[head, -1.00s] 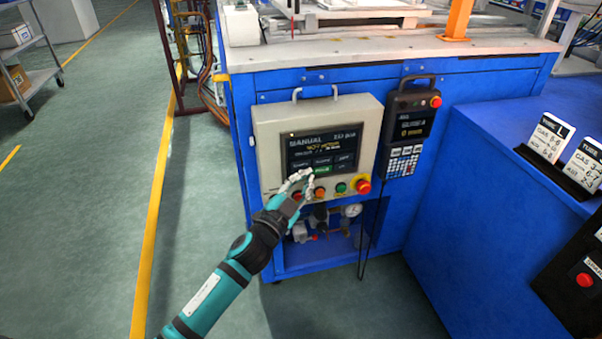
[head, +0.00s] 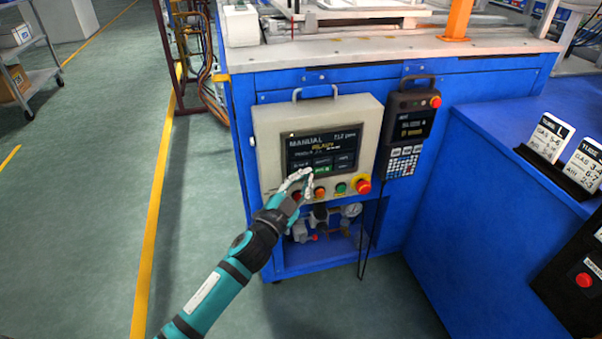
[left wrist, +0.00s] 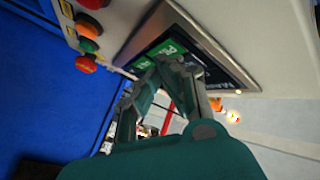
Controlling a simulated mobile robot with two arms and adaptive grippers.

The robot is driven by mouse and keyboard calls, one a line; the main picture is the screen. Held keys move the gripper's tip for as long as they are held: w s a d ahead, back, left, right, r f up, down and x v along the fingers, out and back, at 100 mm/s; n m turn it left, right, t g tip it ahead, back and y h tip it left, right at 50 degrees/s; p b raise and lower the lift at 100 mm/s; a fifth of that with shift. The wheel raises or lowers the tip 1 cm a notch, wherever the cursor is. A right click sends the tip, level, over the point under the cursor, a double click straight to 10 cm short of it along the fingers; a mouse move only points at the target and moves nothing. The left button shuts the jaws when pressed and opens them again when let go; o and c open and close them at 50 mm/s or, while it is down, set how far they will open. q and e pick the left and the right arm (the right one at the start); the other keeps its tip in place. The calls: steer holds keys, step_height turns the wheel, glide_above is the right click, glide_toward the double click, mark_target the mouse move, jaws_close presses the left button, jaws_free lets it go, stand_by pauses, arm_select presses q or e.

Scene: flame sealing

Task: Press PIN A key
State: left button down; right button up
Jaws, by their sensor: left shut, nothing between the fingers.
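The grey control panel (head: 268,140) on the blue machine has a dark touch screen (head: 325,140) headed MANUAL, with rows of keys. Which key is PIN A cannot be read for certain. My left gripper (head: 308,175) is shut and empty, its fingertips at the screen's lower edge, just beside the green key. In the left wrist view the fingertips (left wrist: 172,62) overlap that key's edge; contact cannot be told. My right gripper is out of view.
Below the screen are a row of buttons, including an orange one (head: 320,193), and a red emergency stop (head: 363,184). A handheld pendant (head: 408,125) hangs to the right. A gauge (head: 352,210) and fittings sit beneath the panel. Open floor lies left.

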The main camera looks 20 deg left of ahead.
arm_select(q)
steer(key=shift+s+d, duration=0.25)
steer(key=shift+s, duration=0.15)
steer(key=shift+s+d, duration=0.1)
steer(key=shift+s, duration=0.05)
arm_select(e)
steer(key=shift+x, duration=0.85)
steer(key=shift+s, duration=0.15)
arm_select(q)
steer(key=s+d, duration=0.1)
steer(key=s, duration=0.1)
steer(key=s+d+p, duration=0.1)
steer(key=s, duration=0.1)
steer(key=shift+d, duration=0.4)
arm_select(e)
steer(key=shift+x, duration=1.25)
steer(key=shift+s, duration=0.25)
